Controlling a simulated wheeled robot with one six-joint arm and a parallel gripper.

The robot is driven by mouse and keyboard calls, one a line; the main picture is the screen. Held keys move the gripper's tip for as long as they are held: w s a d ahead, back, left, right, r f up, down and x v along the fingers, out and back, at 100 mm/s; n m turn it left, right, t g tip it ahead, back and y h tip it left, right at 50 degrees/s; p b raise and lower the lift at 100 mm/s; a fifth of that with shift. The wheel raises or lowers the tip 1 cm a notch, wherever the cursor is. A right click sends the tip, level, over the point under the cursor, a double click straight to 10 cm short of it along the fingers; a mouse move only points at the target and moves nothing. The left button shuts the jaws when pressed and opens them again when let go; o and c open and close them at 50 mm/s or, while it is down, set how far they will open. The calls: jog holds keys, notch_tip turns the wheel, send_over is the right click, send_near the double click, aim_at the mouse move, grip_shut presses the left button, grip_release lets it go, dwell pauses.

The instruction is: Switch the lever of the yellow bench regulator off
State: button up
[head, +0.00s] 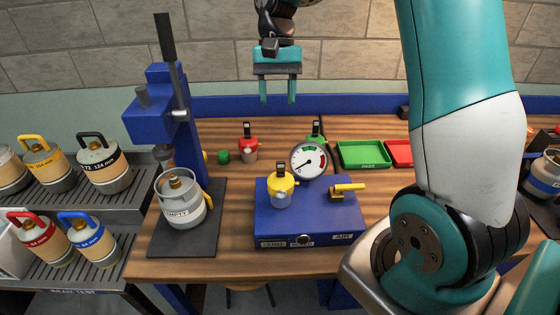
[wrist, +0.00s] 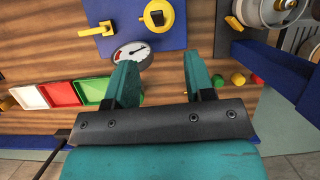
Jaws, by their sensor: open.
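The yellow bench regulator (head: 283,184) stands on a blue box (head: 305,222) on the wooden bench, with a round gauge (head: 308,160) behind it. A yellow lever (head: 348,188) lies roughly level on the right part of the box, above an "AIR" label. In the wrist view the regulator (wrist: 158,14), gauge (wrist: 131,55) and lever (wrist: 98,30) show near the top. My gripper (head: 278,98) is open and empty, high over the back of the bench, apart from the lever. Its two teal fingers also show in the wrist view (wrist: 158,62).
A grey canister labelled "EMPTY" (head: 180,202) stands on a dark plate at left, under a blue press (head: 160,125). Green (head: 364,155) and red (head: 399,153) trays lie back right. Several canisters fill the left racks.

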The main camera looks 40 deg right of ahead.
aim_at(281, 164)
jog(key=shift+m, duration=0.3)
jog(key=p+x, duration=0.1)
jog(key=x, duration=0.4)
jog(key=p+x, duration=0.1)
jog(key=x, duration=0.5)
jog(key=d+p+x, duration=0.1)
jog(key=x, duration=0.5)
jog(key=shift+f, duration=0.3)
jog(key=shift+c, duration=0.5)
grip_shut()
jog(key=shift+w+d+r+g+y+p, duration=0.2)
jog(key=shift+w+r+g+y+p, duration=0.15)
jog(key=shift+g+p, duration=0.45)
jog(key=shift+w+d+g+y+p, duration=0.15)
jog(key=shift+w+g+y+p, duration=0.1)
jog(key=shift+g+y+p, duration=0.75)
jog(key=shift+o, duration=0.5)
grip_release()
